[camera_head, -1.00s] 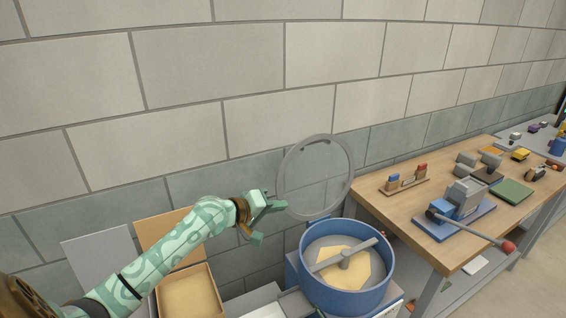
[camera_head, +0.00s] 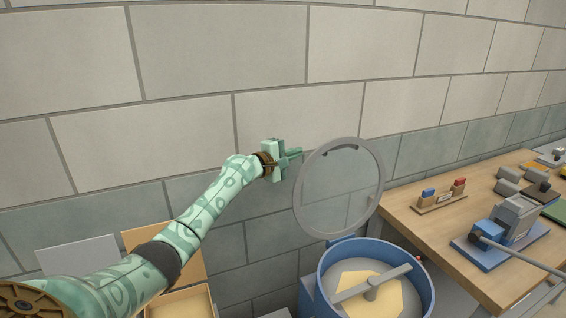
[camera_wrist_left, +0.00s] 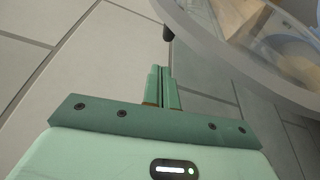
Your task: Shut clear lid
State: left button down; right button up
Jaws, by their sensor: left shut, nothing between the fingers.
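The clear lid (camera_head: 338,190) is a round transparent disc with a grey rim. It stands raised and open, nearly upright, above the back of a blue round drum (camera_head: 326,274). A dark handle (camera_head: 341,149) shows near the lid's top. My left gripper (camera_head: 299,153) is shut and empty, just left of the lid's upper rim; whether it touches the rim is hard to tell. In the left wrist view the shut fingers (camera_wrist_left: 163,88) point toward the wall, with the lid's rim (camera_wrist_left: 225,65) close on the right. My right gripper does not show.
The drum holds a grey paddle (camera_head: 372,285) over yellow material. A wooden workbench (camera_head: 425,222) with tools and a blue-based device (camera_head: 500,245) stands on the right. An open cardboard box (camera_head: 180,303) is at lower left. The block wall is behind.

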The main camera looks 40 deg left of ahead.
pick_arm(q)
jog(key=d+p, duration=0.1)
jog(key=s+d+p, duration=0.1)
jog(key=d+p, duration=0.1)
jog(key=shift+s+d+r+p, duration=0.15)
jog(key=shift+d+r+p, duration=0.15)
jog(key=shift+d+r, duration=0.1)
jog(key=shift+s+d, duration=0.1)
jog(key=shift+d, duration=0.05)
